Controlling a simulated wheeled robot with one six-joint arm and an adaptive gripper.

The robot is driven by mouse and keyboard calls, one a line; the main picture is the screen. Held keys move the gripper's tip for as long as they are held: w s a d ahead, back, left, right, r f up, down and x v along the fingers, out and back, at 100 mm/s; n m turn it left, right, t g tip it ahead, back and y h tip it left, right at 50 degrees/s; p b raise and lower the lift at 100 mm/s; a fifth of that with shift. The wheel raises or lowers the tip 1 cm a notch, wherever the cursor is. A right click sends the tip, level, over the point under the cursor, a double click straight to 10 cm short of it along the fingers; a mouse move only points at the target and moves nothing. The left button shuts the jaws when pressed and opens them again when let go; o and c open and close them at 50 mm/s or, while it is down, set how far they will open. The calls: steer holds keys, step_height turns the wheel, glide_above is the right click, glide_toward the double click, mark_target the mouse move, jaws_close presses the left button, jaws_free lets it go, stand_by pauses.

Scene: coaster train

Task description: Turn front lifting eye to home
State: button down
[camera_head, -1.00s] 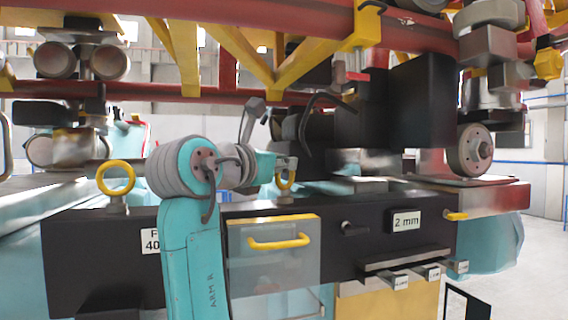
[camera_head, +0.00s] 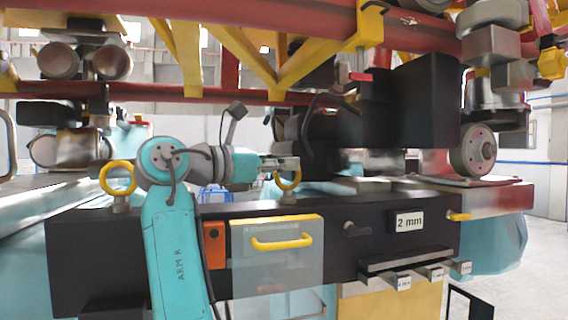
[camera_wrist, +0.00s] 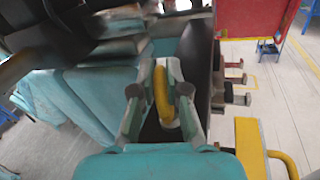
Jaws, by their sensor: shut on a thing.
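A yellow lifting eye (camera_head: 288,181) stands on a metal shank on top of the black beam. My gripper (camera_head: 284,164) reaches it from the left and is shut on its ring. In the wrist view the yellow ring (camera_wrist: 162,95) is between the two fingers of my gripper (camera_wrist: 161,78), seen nearly edge-on. Part of the ring is hidden by the fingers in the head view. A second yellow lifting eye (camera_head: 118,178) stands upright at the left end of the same beam, its ring facing the camera. I cannot tell from labels which eye is the front one.
The black beam (camera_head: 335,210) carries a clear panel with a yellow handle (camera_head: 280,242), a black lever (camera_head: 355,229) and a "2 mm" plate (camera_head: 409,222). Wheels (camera_head: 472,151) and red and yellow track frame (camera_head: 300,65) hang close above and beside my arm.

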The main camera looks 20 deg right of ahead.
steer(key=c, duration=1.2)
jaws_free()
steer(key=shift+w, duration=0.1)
steer(key=v, duration=1.2)
